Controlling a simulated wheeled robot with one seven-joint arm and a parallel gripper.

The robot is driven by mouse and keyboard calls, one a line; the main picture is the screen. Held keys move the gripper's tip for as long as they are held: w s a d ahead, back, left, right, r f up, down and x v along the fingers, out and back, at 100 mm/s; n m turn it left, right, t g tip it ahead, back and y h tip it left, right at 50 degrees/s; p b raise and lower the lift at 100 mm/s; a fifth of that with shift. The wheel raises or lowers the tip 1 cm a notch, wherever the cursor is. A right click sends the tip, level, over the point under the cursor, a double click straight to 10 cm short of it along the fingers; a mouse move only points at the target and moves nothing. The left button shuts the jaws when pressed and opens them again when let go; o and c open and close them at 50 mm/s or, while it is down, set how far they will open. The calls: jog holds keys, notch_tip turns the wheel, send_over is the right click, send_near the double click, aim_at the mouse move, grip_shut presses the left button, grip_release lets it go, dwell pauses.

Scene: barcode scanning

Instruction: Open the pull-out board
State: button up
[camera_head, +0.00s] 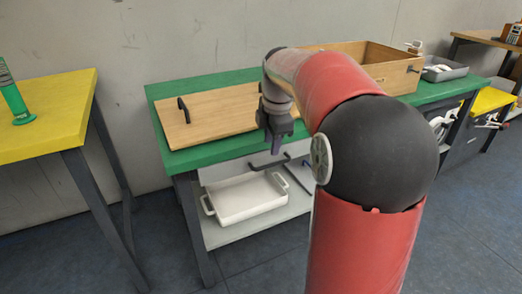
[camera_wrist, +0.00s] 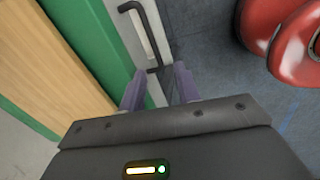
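A dark bar handle (camera_head: 268,160) shows just below the front edge of the green table (camera_head: 215,153); the board it belongs to is mostly hidden under the tabletop. In the wrist view the handle (camera_wrist: 150,32) is U-shaped, in front of a grey surface beside the green edge. My gripper (camera_head: 275,141) points down above the handle in the head view. In the wrist view its two purple-grey fingers (camera_wrist: 159,90) are apart with nothing held, and the handle's near end shows just beyond the gap between them. I cannot tell whether they touch.
A wooden panel (camera_head: 225,113) with a black handle (camera_head: 183,110) and a wooden box (camera_head: 392,78) are on the green table. A white tray (camera_head: 247,199) stands on the lower shelf. A yellow table (camera_head: 50,115) is at left. The floor in front is clear.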

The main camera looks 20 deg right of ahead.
aim_at(273, 165)
jog(key=shift+n, duration=0.7)
jog(key=w+f, duration=0.1)
jog(key=f, duration=0.1)
jog(key=d+f, duration=0.1)
jog(key=f, duration=0.2)
jog(key=w+f, duration=0.1)
jog(key=f, duration=0.2)
jog(key=shift+w+d+f+b, duration=0.1)
jog(key=shift+w+d+b, duration=0.2)
jog(key=shift+w+d, duration=0.05)
grip_shut()
